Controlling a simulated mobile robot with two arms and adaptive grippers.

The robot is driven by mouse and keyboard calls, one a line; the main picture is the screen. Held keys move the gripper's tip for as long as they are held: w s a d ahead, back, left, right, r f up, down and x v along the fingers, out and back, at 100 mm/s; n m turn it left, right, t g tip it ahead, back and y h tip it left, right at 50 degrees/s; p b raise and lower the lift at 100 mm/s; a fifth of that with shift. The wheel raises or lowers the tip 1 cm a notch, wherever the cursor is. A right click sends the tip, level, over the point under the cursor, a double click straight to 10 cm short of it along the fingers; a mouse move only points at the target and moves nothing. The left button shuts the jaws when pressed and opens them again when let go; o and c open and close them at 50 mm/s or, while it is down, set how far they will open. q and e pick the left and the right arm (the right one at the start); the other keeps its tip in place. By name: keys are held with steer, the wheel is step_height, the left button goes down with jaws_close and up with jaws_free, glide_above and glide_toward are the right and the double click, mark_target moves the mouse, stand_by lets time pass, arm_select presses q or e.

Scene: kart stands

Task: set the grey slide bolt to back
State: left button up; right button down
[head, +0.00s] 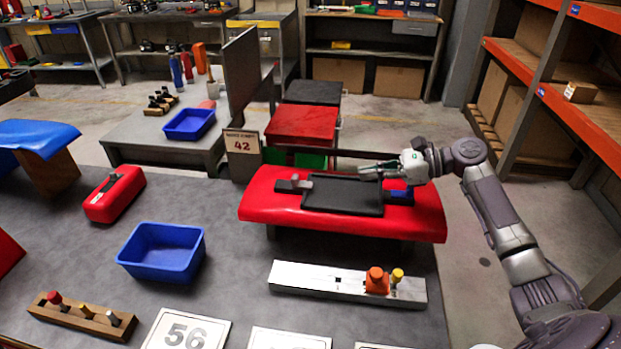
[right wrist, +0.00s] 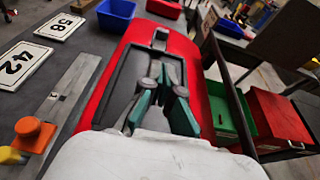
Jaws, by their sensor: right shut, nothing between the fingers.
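The grey slide bolt (head: 304,184) is a small grey block at the left end of a black tray-like plate (head: 342,207), on a padded red stand (head: 270,209). In the right wrist view the bolt (right wrist: 160,39) shows at the far end of the plate. My right gripper (head: 366,170) is shut and empty, above the right part of the plate and apart from the bolt. In the right wrist view its green-padded fingers (right wrist: 163,88) point over the plate towards the bolt. My left gripper is not in view.
A metal rail (head: 320,281) with an orange knob (head: 377,280) lies in front of the stand. A blue bin (head: 163,252) and a smaller red block (head: 115,194) stand left. A 42 sign (head: 243,144) and upright panel (head: 242,80) stand behind. Orange shelving (head: 560,100) is at right.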

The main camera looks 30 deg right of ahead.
mark_target(293, 176)
steer(key=shift+w+a, duration=0.1)
steer(key=shift+a, duration=0.1)
steer(key=x, duration=0.4)
steer(key=p+x, duration=0.1)
steer(key=x, duration=0.4)
steer(key=r+p+x, duration=0.1)
steer(key=x, duration=0.3)
steer(key=shift+w+a+f, duration=0.15)
steer(key=shift+w+a, duration=0.1)
steer(key=shift+w+a+p, duration=0.2)
steer(key=shift+a+p, duration=0.05)
steer(key=shift+p, duration=0.2)
steer(key=w+a+p, duration=0.1)
steer(key=w+a, duration=0.1)
steer(key=a, duration=0.1)
steer(key=shift+p, duration=0.35)
steer(key=shift+d, duration=0.1)
